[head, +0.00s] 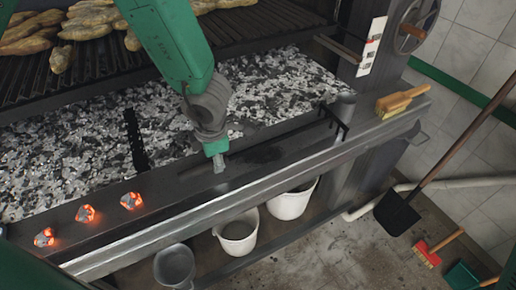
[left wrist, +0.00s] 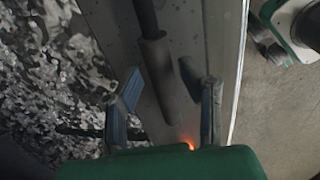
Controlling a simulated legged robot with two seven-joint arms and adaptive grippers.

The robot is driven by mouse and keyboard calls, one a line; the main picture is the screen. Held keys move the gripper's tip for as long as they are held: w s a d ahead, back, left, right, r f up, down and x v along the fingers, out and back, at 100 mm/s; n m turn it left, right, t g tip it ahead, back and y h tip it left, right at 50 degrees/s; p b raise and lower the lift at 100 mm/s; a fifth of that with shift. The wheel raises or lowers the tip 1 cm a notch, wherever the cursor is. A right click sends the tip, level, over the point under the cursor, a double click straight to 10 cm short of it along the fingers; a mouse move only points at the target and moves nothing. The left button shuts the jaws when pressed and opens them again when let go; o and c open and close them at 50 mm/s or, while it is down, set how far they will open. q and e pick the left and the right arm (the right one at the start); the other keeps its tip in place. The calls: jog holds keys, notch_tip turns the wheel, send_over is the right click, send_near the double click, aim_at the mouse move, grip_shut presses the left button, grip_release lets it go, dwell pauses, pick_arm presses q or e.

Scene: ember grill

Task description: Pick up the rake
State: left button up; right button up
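The rake is a dark tool lying along the metal ledge at the grill's front. Its toothed head (head: 335,117) is at the right, near the post, and its thin handle runs left towards my gripper. In the left wrist view the handle (left wrist: 155,60) has a thicker dark end section that lies between my fingers. My left gripper (head: 218,163) points down over the ledge at the handle. In the left wrist view its two fingers (left wrist: 168,105) are spread on either side of the handle, with gaps showing.
Glowing embers (head: 86,213) sit on the ledge at the left. A coal bed (head: 260,85) lies behind, under a grate with food. A wooden brush (head: 402,101) rests on the ledge's right end. Pails (head: 237,232) stand below, and a shovel (head: 397,212) leans at the right.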

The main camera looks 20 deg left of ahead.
pick_arm(q)
jog(key=shift+w+a+f, duration=0.1)
jog(key=shift+w+f, duration=0.05)
jog(key=shift+f, duration=0.5)
jog(key=shift+w+a+f, duration=0.1)
jog(key=shift+w+f, duration=0.05)
jog(key=shift+f, duration=0.45)
jog(key=shift+r, duration=0.1)
jog(key=shift+s, duration=0.1)
grip_shut()
jog(key=shift+r, duration=0.15)
